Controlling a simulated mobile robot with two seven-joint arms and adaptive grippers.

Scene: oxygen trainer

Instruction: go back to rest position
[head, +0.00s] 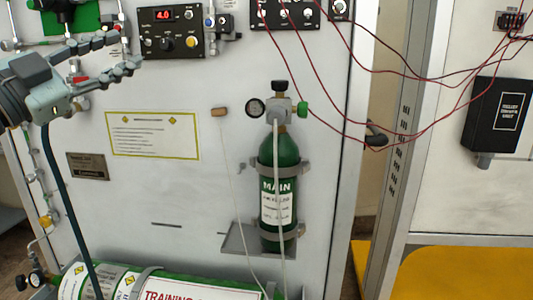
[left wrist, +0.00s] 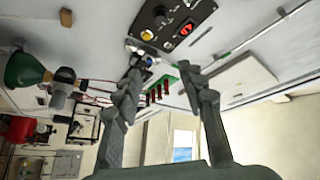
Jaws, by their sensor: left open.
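My left gripper (head: 128,50) is at the upper left of the head view, in front of the trainer panel (head: 200,190). Its two grey jointed fingers point right and stand apart with nothing between them. In the left wrist view the open fingers (left wrist: 162,62) reach toward the control box (left wrist: 172,22) with the red display; I cannot tell the distance to it. My right gripper is in neither view.
The small green MAIN cylinder (head: 278,165) stands upright in its bracket at the panel's middle right. A large green cylinder (head: 115,282) lies along the bottom. Red wires (head: 345,115) hang across the upper right. A dark hose (head: 65,190) runs down at the left.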

